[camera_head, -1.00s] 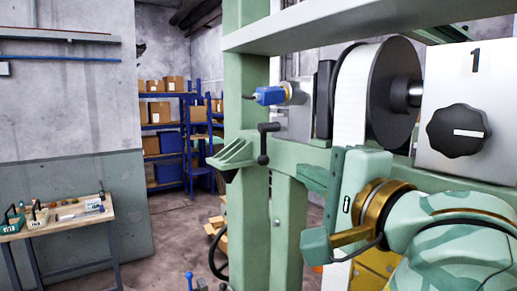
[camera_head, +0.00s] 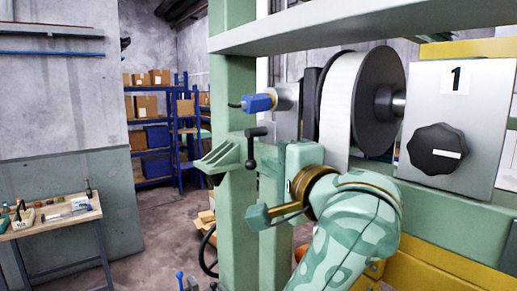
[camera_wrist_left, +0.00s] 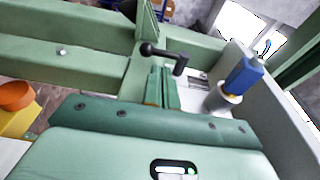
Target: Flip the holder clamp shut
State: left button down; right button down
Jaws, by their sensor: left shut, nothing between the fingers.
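The holder clamp shows as a black lever with a ball end (camera_head: 252,148) on the green frame, its ball hanging low in the head view. In the wrist view the black lever (camera_wrist_left: 165,56) lies just beyond my fingertips. My left gripper (camera_head: 270,163) is beside and to the right of the lever, its body partly hidden by my wrist. In the wrist view its two dark green fingers (camera_wrist_left: 161,80) are together with nothing between them. I cannot tell whether they touch the lever. My right gripper is in neither view.
A blue-capped fitting (camera_head: 259,102) sits just above the lever. A large dark reel (camera_head: 378,100) and a grey box with a black knob (camera_head: 438,148) stand to the right. A green bracket (camera_head: 218,156) juts out left.

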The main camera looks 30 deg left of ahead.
aim_at(252, 155)
pick_arm(q)
jog(key=p+x, duration=0.1)
jog(key=x, duration=0.3)
jog(key=shift+w+a+r+p, duration=0.1)
jog(key=shift+a+p, duration=0.15)
jog(key=shift+p, duration=0.1)
jog(key=shift+w+a, duration=0.25)
jog(key=shift+a, duration=0.05)
